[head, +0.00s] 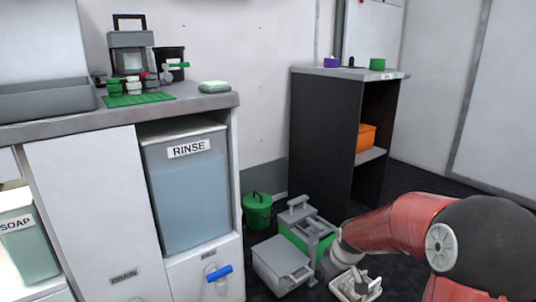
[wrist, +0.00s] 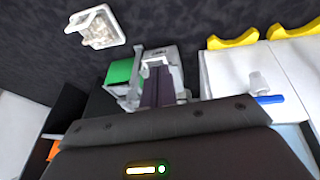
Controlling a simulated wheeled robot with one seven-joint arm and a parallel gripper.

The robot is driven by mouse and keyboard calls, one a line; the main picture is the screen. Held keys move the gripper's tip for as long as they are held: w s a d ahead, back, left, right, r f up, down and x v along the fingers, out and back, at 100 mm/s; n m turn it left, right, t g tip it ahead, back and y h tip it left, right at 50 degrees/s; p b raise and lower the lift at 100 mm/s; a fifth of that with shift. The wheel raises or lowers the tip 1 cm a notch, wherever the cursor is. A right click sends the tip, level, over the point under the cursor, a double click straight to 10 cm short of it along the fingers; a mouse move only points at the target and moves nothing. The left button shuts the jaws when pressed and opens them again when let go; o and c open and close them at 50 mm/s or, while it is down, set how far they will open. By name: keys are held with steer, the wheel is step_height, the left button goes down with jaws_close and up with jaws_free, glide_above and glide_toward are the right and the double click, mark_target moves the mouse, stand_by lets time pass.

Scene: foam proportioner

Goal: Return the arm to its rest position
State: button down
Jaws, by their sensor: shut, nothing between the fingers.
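My red arm reaches in from the right of the head view, bent low toward the floor equipment. Its pale wrist end is beside a grey and green floor unit (head: 308,232). My gripper (wrist: 160,88) shows in the wrist view as dark fingers close together, shut and empty. The same floor unit shows beyond the fingers in the wrist view (wrist: 125,72). In the head view the fingers are hard to make out.
A white tray (wrist: 92,14) lies on the dark floor. A grey box (head: 280,262) and green bucket (head: 257,212) stand between the sink cabinet (head: 95,200) and dark shelf (head: 320,140). A blue-handled valve (head: 220,272) juts from the cabinet. Floor right of the shelf looks clear.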

steer(key=s+a+r+m, duration=0.1)
steer(key=s+r+m, duration=0.1)
steer(key=s+r, duration=0.5)
steer(key=s+r+m+t, duration=0.1)
steer(key=s+r+m, duration=0.15)
steer(key=s, duration=0.95)
steer(key=s+a+r+m, duration=0.1)
steer(key=s+r+m, duration=0.1)
steer(key=s+r, duration=0.55)
step_height(320, 180, up, 10)
steer(key=s+p, duration=0.1)
steer(key=p, duration=1.1)
steer(key=shift+r+h, duration=0.2)
steer(key=shift+h, duration=0.2)
